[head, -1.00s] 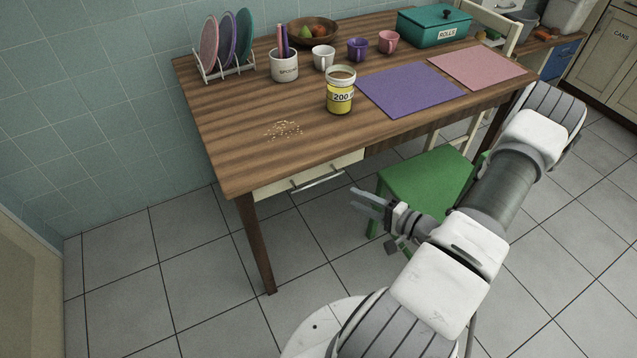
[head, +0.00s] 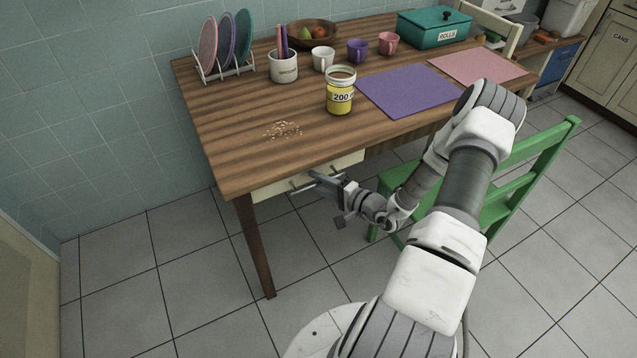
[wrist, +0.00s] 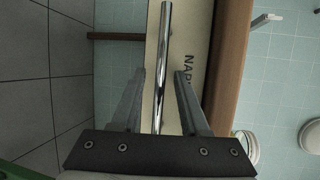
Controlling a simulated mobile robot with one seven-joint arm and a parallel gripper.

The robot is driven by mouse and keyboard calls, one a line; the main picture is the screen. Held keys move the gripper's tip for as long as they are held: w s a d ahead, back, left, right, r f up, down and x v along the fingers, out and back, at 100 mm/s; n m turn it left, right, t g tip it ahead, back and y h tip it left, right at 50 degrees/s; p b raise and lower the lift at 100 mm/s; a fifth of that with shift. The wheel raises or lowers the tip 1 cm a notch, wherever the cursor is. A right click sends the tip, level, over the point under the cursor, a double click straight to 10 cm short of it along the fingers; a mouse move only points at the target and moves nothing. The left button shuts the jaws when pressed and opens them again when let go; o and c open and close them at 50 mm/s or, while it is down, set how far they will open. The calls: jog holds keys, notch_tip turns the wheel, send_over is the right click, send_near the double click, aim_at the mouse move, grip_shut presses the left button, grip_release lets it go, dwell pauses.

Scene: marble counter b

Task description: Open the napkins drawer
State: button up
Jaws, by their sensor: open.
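The napkins drawer (head: 275,187) is a cream front under the near edge of the wooden table, and it looks shut. In the wrist view the drawer front (wrist: 190,40) shows part of a label beginning "NAP". Its long metal bar handle (wrist: 165,60) runs between my two fingers. My gripper (head: 312,182) is at the handle in the head view, and partly covers it. In the wrist view my gripper (wrist: 159,88) is open, with one finger on each side of the bar and visible gaps to it.
The wooden table (head: 235,135) carries a yellow jar (head: 340,97), crumbs (head: 283,130), a purple mat (head: 405,91), mugs and a dish rack. A green chair (head: 515,165) stands close beside my arm. The floor left of the table is clear.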

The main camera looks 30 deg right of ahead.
grip_shut()
dwell(1.4)
